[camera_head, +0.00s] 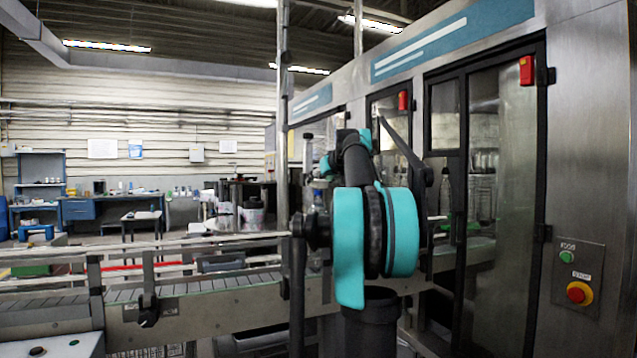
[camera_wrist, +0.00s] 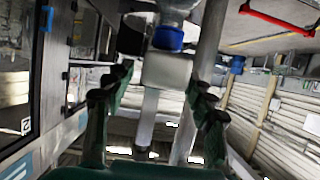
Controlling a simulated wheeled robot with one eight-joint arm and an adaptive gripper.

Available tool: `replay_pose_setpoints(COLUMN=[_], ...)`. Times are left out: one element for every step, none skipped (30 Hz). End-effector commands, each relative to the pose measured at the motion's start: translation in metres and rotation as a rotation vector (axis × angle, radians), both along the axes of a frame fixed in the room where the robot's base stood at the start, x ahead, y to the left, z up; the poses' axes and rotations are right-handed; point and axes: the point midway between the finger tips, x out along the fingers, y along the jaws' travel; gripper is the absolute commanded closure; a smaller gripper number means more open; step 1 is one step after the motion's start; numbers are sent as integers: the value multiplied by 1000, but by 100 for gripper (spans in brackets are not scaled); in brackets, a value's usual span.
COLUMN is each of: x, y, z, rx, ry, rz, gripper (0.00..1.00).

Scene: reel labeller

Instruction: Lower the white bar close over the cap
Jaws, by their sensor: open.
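In the wrist view, which appears turned upside down, the white bar (camera_wrist: 166,72) is a pale block between the fingertips of my gripper (camera_wrist: 160,82). My gripper is open, with one dark green finger on each side of the bar; I cannot tell whether either touches it. The blue cap (camera_wrist: 168,38) sits on a clear bottle (camera_wrist: 178,8) directly beyond the bar in the picture, with little or no visible gap. A pale rod (camera_wrist: 148,118) runs from the bar toward my palm side.
In the head view, a conveyor (camera_head: 220,300) with rails runs left of my arm. A steel machine cabinet (camera_head: 580,140) with dark-framed doors stands at right, with a control panel (camera_head: 578,278).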

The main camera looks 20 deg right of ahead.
Motion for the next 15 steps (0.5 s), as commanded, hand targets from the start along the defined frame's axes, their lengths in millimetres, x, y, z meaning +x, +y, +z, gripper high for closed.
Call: replay_pose_setpoints(x=[-8,-13,-20,-26,-32,-39,-45,-51,-58,-64,-69,-75,-79,-83,-88], y=[-1,-1,-2,-2,-3,-3,-3,-3,-4,-4,-4,-4,-5,-5,-5], z=[3,5,8,10,13,16,18,21,24,26,28,31,32,34,36], rx=[0,0,-1,-1,0,1,0,-1,-1,0,0,0,0,-1,-1], ry=[0,0,0,0,0,0,0,0,0,0,0,-1,0,0,0], rz=[-2,-2,-3,-3,-3,-3,-2,-3,-3,-3,-3,-2,-2,-2,-2], gripper=[45,45,45,45,45,45,45,45,45,45,45,45,45,45,45])
